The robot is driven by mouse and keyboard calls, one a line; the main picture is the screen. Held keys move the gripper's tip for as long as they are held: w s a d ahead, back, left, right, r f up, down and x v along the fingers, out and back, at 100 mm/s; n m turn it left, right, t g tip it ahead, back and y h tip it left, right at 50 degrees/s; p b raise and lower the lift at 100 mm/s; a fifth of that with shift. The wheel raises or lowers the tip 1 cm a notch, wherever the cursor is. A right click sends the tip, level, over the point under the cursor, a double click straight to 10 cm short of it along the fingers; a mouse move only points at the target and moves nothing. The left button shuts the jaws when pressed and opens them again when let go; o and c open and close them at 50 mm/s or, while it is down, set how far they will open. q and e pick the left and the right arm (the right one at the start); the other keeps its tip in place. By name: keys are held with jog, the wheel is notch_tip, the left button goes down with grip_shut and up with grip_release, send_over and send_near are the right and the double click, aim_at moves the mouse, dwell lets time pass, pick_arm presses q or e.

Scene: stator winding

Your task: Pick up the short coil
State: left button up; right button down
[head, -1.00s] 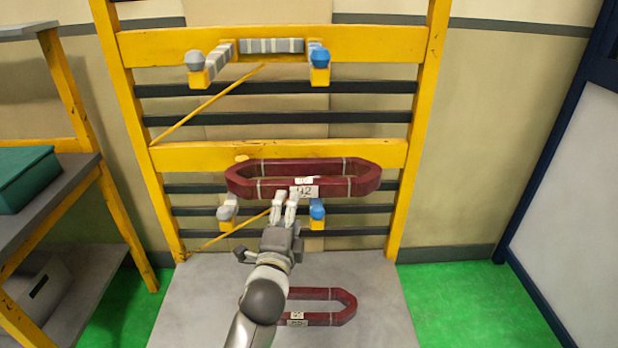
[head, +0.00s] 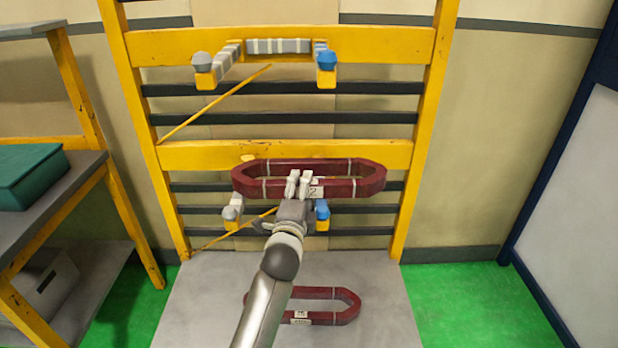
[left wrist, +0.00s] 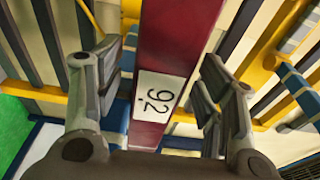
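A dark red elongated coil (head: 347,189) with a white number label rests on the lower pair of pegs of the yellow rack. A second red coil (head: 346,309) lies lower down on the grey base plate and looks smaller in the picture; I cannot tell for sure which is the short one. My left gripper (head: 299,184) is at the front bar of the upper coil. In the left wrist view, the coil's bar (left wrist: 172,60) runs between the open fingers (left wrist: 163,95), with gaps on both sides. My right gripper is not in view.
A shelf (head: 85,165) with a green box (head: 25,175) stands at left. Green floor (head: 460,300) at right is clear.

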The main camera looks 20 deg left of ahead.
pick_arm(q)
grip_shut()
jog(key=shift+r, duration=0.15)
jog(key=shift+r, duration=0.1)
